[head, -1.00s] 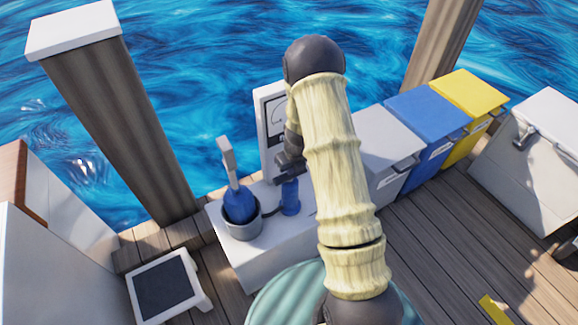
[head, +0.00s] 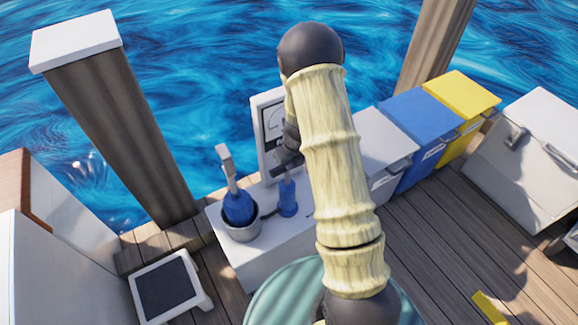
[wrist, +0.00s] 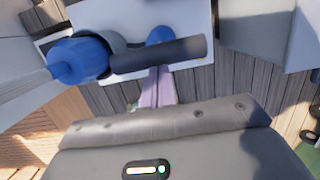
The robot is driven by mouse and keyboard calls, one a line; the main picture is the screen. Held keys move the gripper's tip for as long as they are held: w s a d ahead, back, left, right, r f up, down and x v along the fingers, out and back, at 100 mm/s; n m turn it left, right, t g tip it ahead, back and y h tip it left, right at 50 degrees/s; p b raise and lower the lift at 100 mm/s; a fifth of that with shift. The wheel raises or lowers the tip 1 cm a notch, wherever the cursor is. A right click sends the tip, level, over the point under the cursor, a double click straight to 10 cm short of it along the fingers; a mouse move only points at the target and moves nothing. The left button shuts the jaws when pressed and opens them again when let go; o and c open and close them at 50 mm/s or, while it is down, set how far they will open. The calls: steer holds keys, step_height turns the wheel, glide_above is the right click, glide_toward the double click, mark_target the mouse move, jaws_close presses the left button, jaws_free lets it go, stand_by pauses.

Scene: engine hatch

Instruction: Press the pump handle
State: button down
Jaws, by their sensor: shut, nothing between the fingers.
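The pump is a small blue cylinder (head: 288,198) on a white bench top. Its dark grey bar handle (head: 284,170) is partly covered by my arm in the head view. In the wrist view the handle (wrist: 158,55) lies across the top middle, with the blue pump body (wrist: 160,36) behind it. My gripper (wrist: 158,74) shows as two pale purple fingers held together, empty. The fingertips are just below the handle in that picture; I cannot tell whether they touch it. The gripper is hidden behind my arm in the head view.
A grey pot (head: 241,231) holding a blue item (head: 239,207) with a pale upright handle stands left of the pump. A white panel (head: 268,125) rises behind. Blue (head: 420,115) and yellow (head: 462,95) bins stand right. A step stool (head: 168,290) is at the lower left.

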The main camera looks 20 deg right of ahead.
steer(key=p+v, duration=0.1)
steer(key=v, duration=0.6)
steer(key=shift+w+r, duration=0.2)
stand_by(0.7)
steer(key=s+a+r+n, duration=0.2)
steer(key=s+r+n, duration=0.6)
steer(key=n, duration=0.9)
steer(key=s+a+r+n, duration=0.3)
steer(key=s+r+n, duration=0.4)
steer(key=s+n, duration=0.7)
steer(key=w+r+n+p, duration=0.2)
steer(key=w+r+p, duration=0.1)
steer(key=r+p, duration=0.9)
steer(key=shift+w+d+h+p, duration=0.2)
steer(key=shift+w+h+p, duration=0.1)
steer(key=shift+w+p, duration=0.1)
steer(key=shift+s+a, duration=0.15)
steer(key=shift+s, duration=0.05)
